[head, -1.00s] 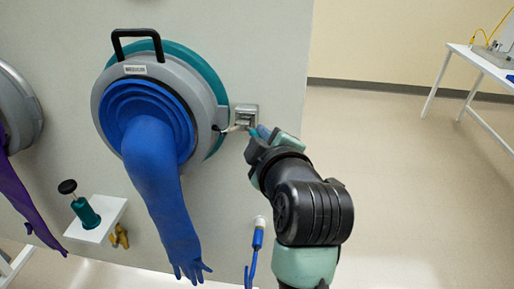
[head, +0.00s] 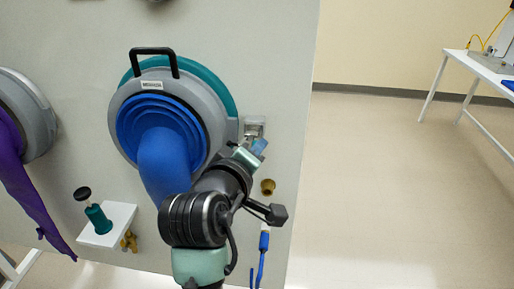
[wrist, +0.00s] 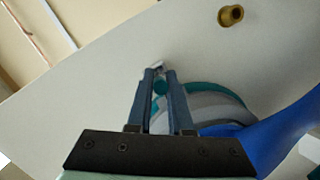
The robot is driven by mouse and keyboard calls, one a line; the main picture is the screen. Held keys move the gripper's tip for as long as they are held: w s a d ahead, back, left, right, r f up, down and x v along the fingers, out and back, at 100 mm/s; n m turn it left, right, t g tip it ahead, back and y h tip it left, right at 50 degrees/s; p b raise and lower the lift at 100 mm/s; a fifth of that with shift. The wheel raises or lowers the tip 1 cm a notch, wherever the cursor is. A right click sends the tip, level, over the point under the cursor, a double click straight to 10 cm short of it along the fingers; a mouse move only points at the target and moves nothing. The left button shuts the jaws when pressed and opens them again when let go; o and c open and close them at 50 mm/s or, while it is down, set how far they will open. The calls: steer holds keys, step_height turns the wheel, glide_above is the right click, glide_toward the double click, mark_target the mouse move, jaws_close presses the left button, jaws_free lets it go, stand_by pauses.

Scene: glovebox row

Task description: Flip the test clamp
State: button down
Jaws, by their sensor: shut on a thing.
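The test clamp (head: 255,122) is a small grey metal fitting on the pale panel, just right of the glove port's ring in the head view. My gripper (head: 254,149) is at the clamp's lower side, and my wrist covers part of it. In the wrist view, my gripper (wrist: 160,76) has its two blue-grey fingers close together. A bit of the clamp's pale metal (wrist: 158,67) shows beyond the fingertips. The lever's exact angle is hidden.
The glove port (head: 228,105) with its blue glove (head: 163,160) is close left of my gripper. A brass fitting (head: 267,187) and a blue hose connector (head: 264,240) are below the clamp. Floor at right is clear.

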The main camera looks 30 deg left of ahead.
steer(key=c, duration=0.8)
jaws_free()
steer(key=shift+s, duration=0.1)
steer(key=shift+p+v, duration=1)
steer(key=shift+v, duration=5.4)
